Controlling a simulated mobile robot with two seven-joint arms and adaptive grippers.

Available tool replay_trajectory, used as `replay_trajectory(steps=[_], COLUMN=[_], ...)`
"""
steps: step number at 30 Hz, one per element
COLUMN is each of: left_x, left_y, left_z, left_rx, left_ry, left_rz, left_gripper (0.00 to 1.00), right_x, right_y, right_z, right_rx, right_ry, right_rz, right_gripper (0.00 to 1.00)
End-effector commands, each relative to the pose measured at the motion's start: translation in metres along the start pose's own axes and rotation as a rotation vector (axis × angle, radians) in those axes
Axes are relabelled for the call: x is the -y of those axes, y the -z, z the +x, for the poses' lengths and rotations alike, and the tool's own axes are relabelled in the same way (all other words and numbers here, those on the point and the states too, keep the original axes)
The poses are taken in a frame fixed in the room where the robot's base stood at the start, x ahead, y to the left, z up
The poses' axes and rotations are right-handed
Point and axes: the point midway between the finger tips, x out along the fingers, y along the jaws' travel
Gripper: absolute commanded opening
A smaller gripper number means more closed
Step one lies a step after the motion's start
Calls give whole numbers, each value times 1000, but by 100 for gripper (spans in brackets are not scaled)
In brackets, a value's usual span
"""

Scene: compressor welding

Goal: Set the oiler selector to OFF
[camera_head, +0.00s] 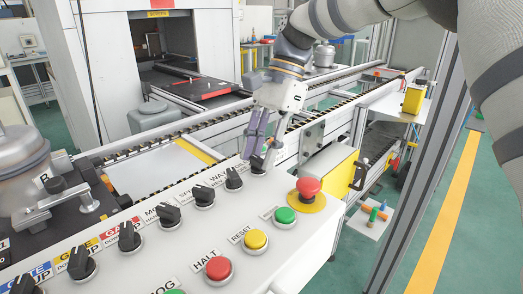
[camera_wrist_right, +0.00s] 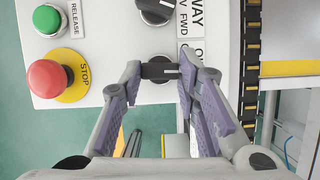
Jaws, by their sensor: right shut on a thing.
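The oiler selector, a black knob (camera_head: 258,165) on a round base, is the last in the row of selectors at the far end of the white control panel. My right gripper (camera_head: 263,140) comes down over it. In the right wrist view the gripper's fingertips (camera_wrist_right: 160,72) are closed on both sides of the knob's black bar (camera_wrist_right: 160,70). The bar lies across between the fingertips, with a small white mark near its right end. The label beside it is mostly hidden by a finger; only the first letters show. My left gripper is not in view.
The WAY selector (camera_wrist_right: 155,10) sits close beside the gripped knob. A red STOP button (camera_head: 308,187) on a yellow disc and a green RELEASE button (camera_head: 285,215) are near. More selectors (camera_head: 168,214) line the panel. A roller conveyor (camera_head: 330,75) runs behind.

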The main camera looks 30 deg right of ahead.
Motion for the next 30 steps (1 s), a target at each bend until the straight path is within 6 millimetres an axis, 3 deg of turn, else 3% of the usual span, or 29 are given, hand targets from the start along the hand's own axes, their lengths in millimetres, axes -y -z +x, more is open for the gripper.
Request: replay_trajectory(steps=[15, 30], left_x=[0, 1], left_y=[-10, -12], left_z=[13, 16], left_rx=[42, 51], left_ry=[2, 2], left_rz=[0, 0], left_gripper=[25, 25], right_x=[4, 4], right_y=[0, 0], right_z=[2, 1], right_rx=[0, -1], right_ry=[-142, -182], right_rz=[-339, -437], right_gripper=[2, 2])
